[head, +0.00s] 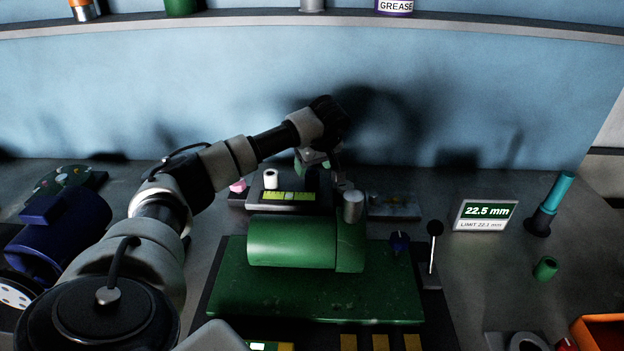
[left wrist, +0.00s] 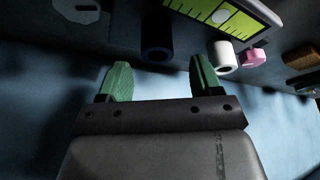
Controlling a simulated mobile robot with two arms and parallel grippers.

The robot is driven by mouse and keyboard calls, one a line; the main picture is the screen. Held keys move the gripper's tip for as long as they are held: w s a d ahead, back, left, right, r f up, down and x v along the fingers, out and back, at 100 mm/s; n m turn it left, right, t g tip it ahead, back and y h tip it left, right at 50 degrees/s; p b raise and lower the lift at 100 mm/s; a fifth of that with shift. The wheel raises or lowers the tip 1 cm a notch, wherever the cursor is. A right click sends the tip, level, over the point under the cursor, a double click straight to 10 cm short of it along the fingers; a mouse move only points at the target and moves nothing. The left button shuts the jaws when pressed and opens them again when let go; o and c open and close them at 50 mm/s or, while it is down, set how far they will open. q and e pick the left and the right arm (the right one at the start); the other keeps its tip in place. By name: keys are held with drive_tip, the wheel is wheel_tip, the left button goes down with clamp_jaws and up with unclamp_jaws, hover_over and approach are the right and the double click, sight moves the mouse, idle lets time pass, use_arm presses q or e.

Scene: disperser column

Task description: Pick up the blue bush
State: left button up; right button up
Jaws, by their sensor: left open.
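The blue bush (left wrist: 157,36) is a dark navy, short hollow cylinder in the left wrist view. It stands beside the tray with the yellow-green scale (left wrist: 232,20). My left gripper (left wrist: 157,72) has green fingers spread apart, with nothing between them. The bush shows beyond the fingertips, roughly centred in the gap and apart from both fingers. In the head view my left gripper (head: 318,166) hangs over the back of the bench, and I cannot make out the blue bush there. A white bush (left wrist: 224,55) and a pink bush (left wrist: 254,60) are to its right in the wrist view.
A green machine (head: 290,242) on a green base fills the bench's middle, with a black-knobbed lever (head: 433,245) beside it. A display (head: 484,215) reads 22.5 mm. A green bush (head: 545,268) and orange bin (head: 600,330) are at right. A blue motor (head: 60,232) is left.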

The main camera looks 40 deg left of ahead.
sight(311, 174)
use_arm(q)
drive_tip(key=p+x, duration=0.1)
drive_tip(key=x, duration=0.4)
drive_tip(key=shift+w, duration=0.15)
drive_tip(key=shift+a+f+p, duration=0.15)
drive_tip(key=shift+f+p, duration=0.15)
drive_tip(key=shift+f, duration=0.2)
drive_tip(key=c, duration=1)
drive_tip(key=shift+r, duration=0.15)
